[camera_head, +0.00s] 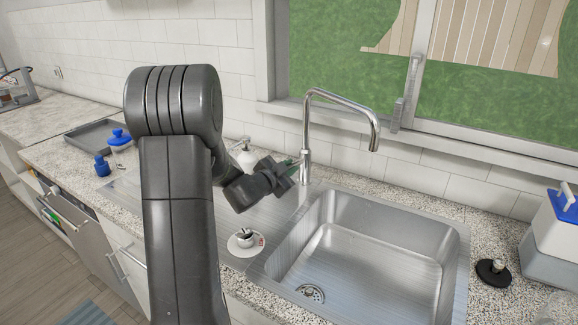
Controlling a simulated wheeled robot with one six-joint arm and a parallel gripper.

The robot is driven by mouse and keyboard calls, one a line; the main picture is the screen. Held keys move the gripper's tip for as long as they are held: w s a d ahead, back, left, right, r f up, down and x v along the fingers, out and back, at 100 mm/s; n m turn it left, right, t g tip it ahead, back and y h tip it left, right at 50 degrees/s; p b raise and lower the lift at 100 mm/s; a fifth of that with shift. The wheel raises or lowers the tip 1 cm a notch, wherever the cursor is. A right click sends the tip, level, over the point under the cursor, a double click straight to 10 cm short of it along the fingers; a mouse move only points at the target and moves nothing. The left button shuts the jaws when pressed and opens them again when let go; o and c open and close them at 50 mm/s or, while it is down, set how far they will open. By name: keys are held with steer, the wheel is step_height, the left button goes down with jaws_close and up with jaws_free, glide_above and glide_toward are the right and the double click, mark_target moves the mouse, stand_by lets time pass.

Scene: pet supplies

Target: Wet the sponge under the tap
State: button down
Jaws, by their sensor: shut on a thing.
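The chrome tap (340,105) stands behind the sink, its spout arching over the steel basin (395,230). My gripper (288,168) is left of the tap's base, at the back left of the basin. It is shut on a small greenish thing (290,162), of which only a sliver shows; I cannot tell whether it is the sponge. No sponge is clearly visible elsewhere. The basin looks empty, and no water is seen running from the spout.
A white saucer with a small cup (245,240) sits left of the basin. A white bottle (244,153) stands behind my arm. A dark round stopper-like thing (493,270) and a blue-and-white box (555,235) are at the right. A grey tray (95,138) lies far left.

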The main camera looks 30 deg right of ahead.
steer(key=c, duration=1.4)
jaws_free()
steer(key=shift+o, duration=0.2)
steer(key=shift+a, duration=0.15)
steer(key=b+v, duration=0.1)
steer(key=v, duration=1.2)
steer(key=shift+a, duration=0.35)
steer(key=shift+d, duration=0.15)
steer(key=x, duration=1.3)
steer(key=shift+d+p, duration=0.35)
